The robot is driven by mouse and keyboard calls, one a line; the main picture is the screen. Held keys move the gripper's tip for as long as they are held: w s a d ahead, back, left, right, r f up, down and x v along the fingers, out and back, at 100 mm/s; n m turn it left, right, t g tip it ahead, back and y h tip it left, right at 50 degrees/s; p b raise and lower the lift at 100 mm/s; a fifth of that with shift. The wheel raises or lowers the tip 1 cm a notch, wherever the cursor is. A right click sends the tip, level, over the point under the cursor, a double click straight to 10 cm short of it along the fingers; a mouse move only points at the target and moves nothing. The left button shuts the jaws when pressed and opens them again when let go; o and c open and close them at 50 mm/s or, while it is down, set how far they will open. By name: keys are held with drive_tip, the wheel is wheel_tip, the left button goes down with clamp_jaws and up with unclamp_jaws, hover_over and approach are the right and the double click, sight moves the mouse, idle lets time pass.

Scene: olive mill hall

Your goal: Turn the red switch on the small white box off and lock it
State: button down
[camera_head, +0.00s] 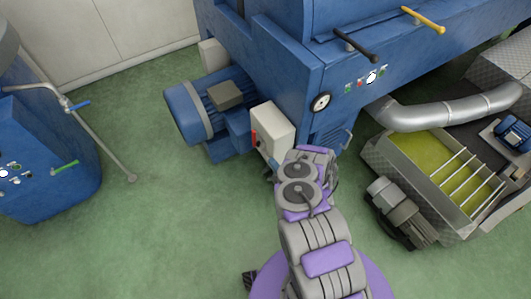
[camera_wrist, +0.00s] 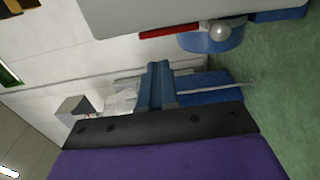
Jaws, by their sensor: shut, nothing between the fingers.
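The small white box (camera_head: 272,128) is fixed at the side of the blue machine in the head view. A narrow red part, apparently the switch (camera_head: 254,138), shows on its left side. In the wrist view, a pale grey-white body that looks like the box (camera_wrist: 150,14) fills the top, with a red strip (camera_wrist: 168,31) along its lower edge. My gripper (camera_wrist: 159,68) is shut and empty, and its fingertips appear apart from the red strip. The switch's exact position and any lock are unclear.
A blue motor (camera_head: 214,106) sits left of the box. The blue machine (camera_head: 275,60) with a gauge stands behind. A metal trough (camera_head: 440,160) and silver pipe (camera_head: 450,106) are at right.

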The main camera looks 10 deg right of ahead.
sight(255, 138)
drive_tip(key=b+x, duration=0.5)
drive_tip(key=x, duration=0.8)
drive_tip(key=shift+b, duration=0.3)
drive_tip(key=shift+w, duration=0.1)
drive_tip(key=p, duration=0.2)
drive_tip(key=r+g+p, duration=0.1)
drive_tip(key=shift+w+a+p, duration=0.15)
drive_tip(key=shift+w+p, duration=0.15)
drive_tip(key=shift+p, duration=0.1)
drive_tip(key=g+h+p, duration=0.1)
drive_tip(key=g+p, duration=0.1)
drive_tip(key=shift+w+f+p, duration=0.1)
drive_tip(key=shift+f+p, duration=0.05)
drive_tip(key=shift+p, duration=0.15)
drive_tip(key=shift+f, duration=0.15)
